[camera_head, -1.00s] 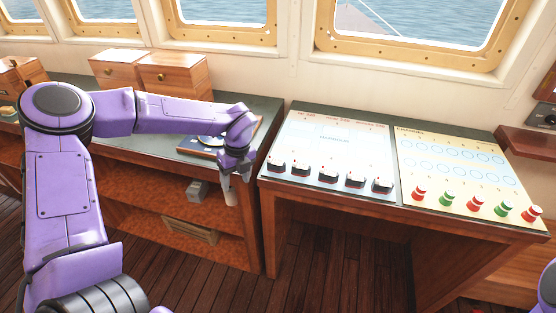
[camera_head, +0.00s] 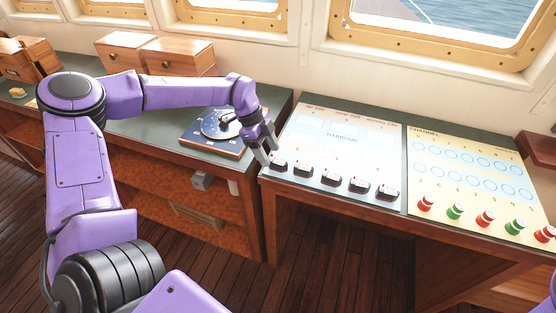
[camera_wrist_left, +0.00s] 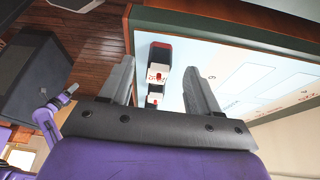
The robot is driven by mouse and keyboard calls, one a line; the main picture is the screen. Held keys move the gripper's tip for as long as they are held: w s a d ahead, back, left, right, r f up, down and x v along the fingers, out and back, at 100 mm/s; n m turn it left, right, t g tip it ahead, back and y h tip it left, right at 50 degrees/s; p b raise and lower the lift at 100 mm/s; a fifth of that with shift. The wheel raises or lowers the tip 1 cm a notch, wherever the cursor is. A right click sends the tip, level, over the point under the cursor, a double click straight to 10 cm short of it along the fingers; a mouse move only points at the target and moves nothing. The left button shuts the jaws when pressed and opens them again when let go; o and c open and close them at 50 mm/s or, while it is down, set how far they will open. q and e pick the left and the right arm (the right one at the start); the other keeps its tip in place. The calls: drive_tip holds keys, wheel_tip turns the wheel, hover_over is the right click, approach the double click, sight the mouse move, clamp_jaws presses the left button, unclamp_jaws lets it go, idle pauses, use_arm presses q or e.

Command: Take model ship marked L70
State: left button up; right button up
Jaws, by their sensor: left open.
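Several small model ships stand in a row along the front edge of the harbour chart board (camera_head: 345,140). They have dark and red hulls with white tops. The leftmost ship (camera_head: 279,165) is beside my left gripper (camera_head: 270,158), whose fingers point down at the board's left edge. No L70 marking can be read on any ship. In the left wrist view, my left gripper (camera_wrist_left: 158,88) is open and empty. A ship (camera_wrist_left: 160,55) with a black and red end shows between and beyond its fingers, with another white-topped ship part nearer. My right gripper is not in view.
Right of the chart is a yellow channel board (camera_head: 465,175) with red and green pieces along its front. A blue board with a round dial (camera_head: 215,128) lies left, under my arm. Wooden boxes (camera_head: 178,56) stand behind. The chart's middle is clear.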

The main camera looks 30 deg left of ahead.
sight(272, 156)
use_arm(q)
drive_tip(key=x, duration=0.3)
drive_tip(key=c, duration=1.1)
drive_tip(key=shift+r, duration=0.1)
